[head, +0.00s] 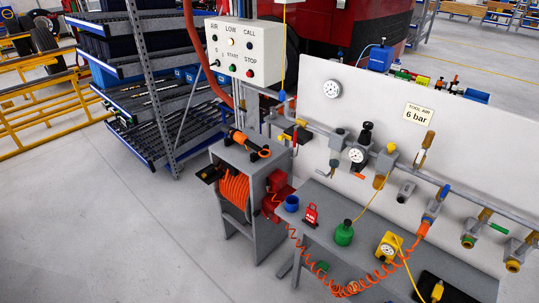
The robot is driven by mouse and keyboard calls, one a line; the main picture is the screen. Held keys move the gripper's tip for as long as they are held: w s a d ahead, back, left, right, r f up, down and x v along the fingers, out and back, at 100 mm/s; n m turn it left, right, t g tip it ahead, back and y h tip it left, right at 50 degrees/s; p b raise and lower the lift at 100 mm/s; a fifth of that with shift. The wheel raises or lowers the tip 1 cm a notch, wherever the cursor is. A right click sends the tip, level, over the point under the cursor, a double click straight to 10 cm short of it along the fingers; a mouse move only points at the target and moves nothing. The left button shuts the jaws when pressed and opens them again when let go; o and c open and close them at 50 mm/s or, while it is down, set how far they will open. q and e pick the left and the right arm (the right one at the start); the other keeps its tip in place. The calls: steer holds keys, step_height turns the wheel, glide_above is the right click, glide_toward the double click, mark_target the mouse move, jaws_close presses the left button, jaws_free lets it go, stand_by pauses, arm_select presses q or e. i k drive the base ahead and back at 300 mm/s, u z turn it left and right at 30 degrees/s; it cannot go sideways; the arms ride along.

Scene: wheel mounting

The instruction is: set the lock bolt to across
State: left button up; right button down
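No part that I can clearly make out as the lock bolt shows; it may be too small or hidden. At the left end of the wall pipe (345,139) there is a valve with a yellow and red handle (292,135). Its fine parts are too small to read, so I cannot tell which way any bolt lies. A red lock-like item with a white label (311,216) stands on the grey bench (338,218). Neither of my grippers is in view.
A grey cabinet (251,175) holds a coiled orange hose. A blue mug (291,204), a green bottle (344,233) and a yellow gauge box (390,245) stand on the bench. A control box (245,50) hangs above. Floor at lower left is clear.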

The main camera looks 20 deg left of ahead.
mark_target(281, 137)
steer(key=z, duration=0.15)
steer(key=k, duration=0.35)
steer(key=u, duration=1.05)
steer(key=i, duration=1.45)
steer(key=z, duration=0.4)
